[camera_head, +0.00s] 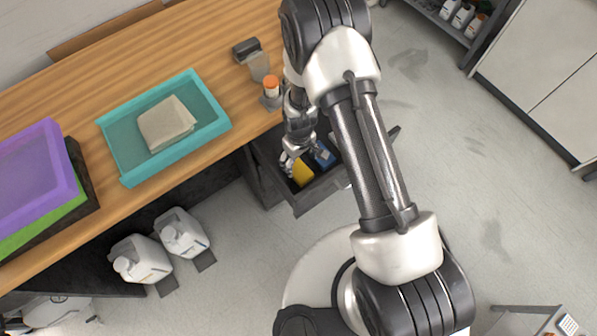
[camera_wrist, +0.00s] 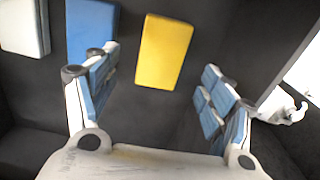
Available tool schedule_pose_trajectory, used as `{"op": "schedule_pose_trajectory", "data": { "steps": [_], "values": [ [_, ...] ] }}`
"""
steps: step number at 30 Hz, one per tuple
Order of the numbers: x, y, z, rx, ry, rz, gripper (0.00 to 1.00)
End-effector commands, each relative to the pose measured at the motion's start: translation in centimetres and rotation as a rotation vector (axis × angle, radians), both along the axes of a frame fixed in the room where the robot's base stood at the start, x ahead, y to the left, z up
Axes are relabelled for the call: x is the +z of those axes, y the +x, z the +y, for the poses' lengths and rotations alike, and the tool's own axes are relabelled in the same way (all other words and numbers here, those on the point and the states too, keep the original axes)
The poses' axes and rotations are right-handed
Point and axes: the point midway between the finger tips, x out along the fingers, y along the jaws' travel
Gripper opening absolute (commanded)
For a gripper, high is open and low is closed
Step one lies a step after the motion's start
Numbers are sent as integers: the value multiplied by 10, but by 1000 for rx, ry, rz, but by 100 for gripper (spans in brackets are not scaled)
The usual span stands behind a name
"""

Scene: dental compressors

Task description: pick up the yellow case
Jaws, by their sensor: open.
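The yellow case (camera_wrist: 164,52) lies in a dark open drawer (camera_head: 316,193). In the head view the yellow case (camera_head: 303,172) shows just beside my gripper (camera_head: 291,163), partly covered by it. In the wrist view my gripper (camera_wrist: 160,105) is open, with one blue-padded finger at the left and one at the right. The yellow case is beyond the fingertips, roughly between them, and nothing is held.
A blue case (camera_wrist: 91,30) lies left of the yellow one, close to the left finger. A white case (camera_wrist: 22,27) is farther left. Dark drawer walls surround them. The wooden table (camera_head: 236,88) holds a teal tray (camera_head: 119,157) and bottles near the drawer.

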Motion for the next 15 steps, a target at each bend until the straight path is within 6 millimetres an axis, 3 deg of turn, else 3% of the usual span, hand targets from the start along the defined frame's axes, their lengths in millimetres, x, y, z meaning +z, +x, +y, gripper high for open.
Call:
{"op": "schedule_pose_trajectory", "data": {
  "steps": [8, 15],
  "values": [
    [-19, 0, 0, 0, -1, 1, 75],
    [-53, -2, 2, 0, -1, 1, 75]
  ]
}}
